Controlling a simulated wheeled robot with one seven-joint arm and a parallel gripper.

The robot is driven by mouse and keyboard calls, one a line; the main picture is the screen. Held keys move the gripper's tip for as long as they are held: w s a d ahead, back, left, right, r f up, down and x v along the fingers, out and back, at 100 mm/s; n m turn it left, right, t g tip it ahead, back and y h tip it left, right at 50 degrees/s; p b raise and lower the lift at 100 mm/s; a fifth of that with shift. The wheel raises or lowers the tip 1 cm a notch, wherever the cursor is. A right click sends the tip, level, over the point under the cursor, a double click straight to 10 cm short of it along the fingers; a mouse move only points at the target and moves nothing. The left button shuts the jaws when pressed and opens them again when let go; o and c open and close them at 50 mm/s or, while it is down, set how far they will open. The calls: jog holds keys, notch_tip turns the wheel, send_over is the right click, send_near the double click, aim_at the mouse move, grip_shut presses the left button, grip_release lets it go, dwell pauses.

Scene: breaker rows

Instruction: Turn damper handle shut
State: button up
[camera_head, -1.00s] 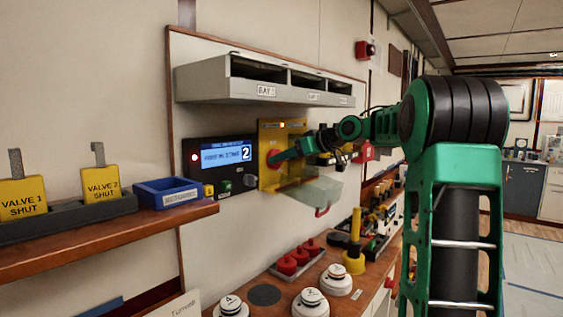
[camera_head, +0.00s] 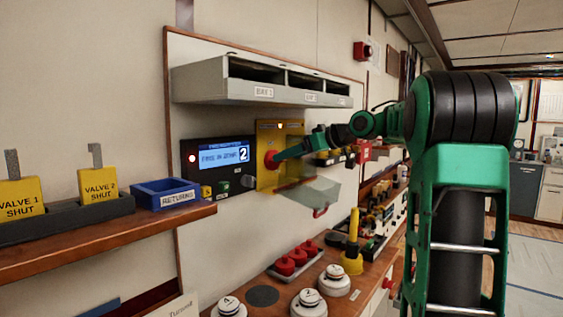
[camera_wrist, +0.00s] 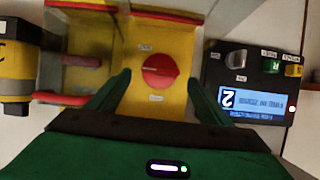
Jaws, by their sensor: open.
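A yellow box (camera_head: 267,132) is fixed to the wall panel, with a round red knob (camera_head: 271,160) on its face. In the wrist view the red knob (camera_wrist: 161,71) has a raised ridge lying roughly across the picture. No label readable here marks a damper handle. My gripper (camera_head: 282,155) is at the yellow box, in front of the knob. In the wrist view my gripper (camera_wrist: 158,82) is open, one finger on each side of the knob, with visible gaps and nothing held.
A dark display panel (camera_head: 217,176) with a lit screen and grey knob adjoins the box. A clear flap (camera_head: 318,192) juts out below it. A grey bay shelf (camera_head: 210,85) overhangs above. Red buttons (camera_head: 285,265) and a yellow post (camera_head: 353,262) stand on the counter below.

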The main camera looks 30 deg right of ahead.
jog(key=v, duration=0.6)
jog(key=shift+s+d, duration=0.2)
jog(key=shift+s, duration=0.15)
jog(key=shift+r, duration=0.1)
